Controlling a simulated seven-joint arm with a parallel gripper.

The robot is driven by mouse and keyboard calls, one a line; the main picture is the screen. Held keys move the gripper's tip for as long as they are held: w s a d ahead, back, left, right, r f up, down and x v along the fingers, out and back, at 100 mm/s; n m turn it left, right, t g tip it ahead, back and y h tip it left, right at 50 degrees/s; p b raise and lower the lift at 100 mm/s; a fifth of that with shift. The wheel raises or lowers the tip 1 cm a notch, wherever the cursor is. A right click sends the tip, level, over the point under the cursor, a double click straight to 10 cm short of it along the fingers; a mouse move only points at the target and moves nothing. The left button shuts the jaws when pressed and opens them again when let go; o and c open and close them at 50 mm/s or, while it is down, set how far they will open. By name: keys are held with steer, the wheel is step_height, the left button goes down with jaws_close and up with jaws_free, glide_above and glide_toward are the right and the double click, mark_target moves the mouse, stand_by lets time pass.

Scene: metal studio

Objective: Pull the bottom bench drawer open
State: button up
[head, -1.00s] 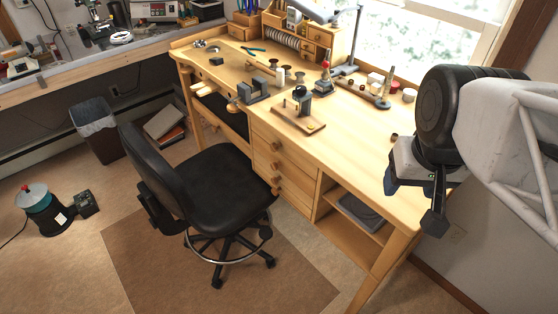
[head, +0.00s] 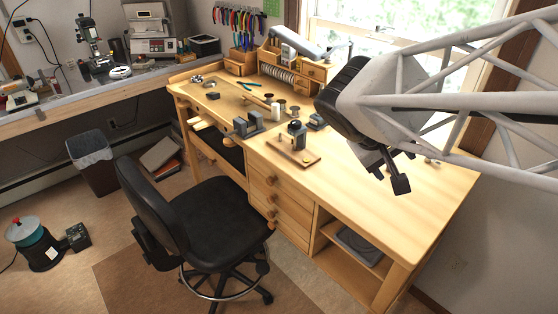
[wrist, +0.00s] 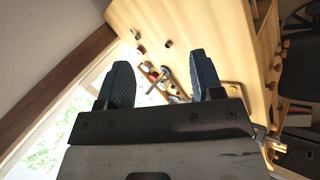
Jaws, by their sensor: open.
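The wooden bench (head: 400,215) has a stack of drawers with round knobs, all closed, in its front. The bottom drawer (head: 291,233) is low in the stack, partly hidden behind the black chair. My gripper (head: 388,178) is above the right part of the bench top, well above and to the right of the drawers, apart from them. In the wrist view its two dark fingers (wrist: 163,78) are spread with nothing between them. The bench top and some drawer knobs show there at the right.
The black office chair (head: 215,215) stands close in front of the drawers. An open shelf (head: 350,245) is right of them. A small vise on a wooden board (head: 295,150) and other tools sit on the bench top. The floor front right of the chair is free.

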steer(key=w+a+n+t, duration=0.5)
steer(key=w+a+t, duration=0.3)
steer(key=a, duration=0.6)
steer(key=w+a+n+t, duration=0.5)
steer(key=w+a, duration=0.5)
steer(key=a, duration=0.5)
glide_toward(270, 227)
steer(key=shift+x, duration=1)
steer(key=shift+d, duration=0.1)
steer(key=shift+w, duration=0.1)
steer(key=shift+x, duration=3.75)
steer(key=shift+r, duration=0.1)
jaws_close()
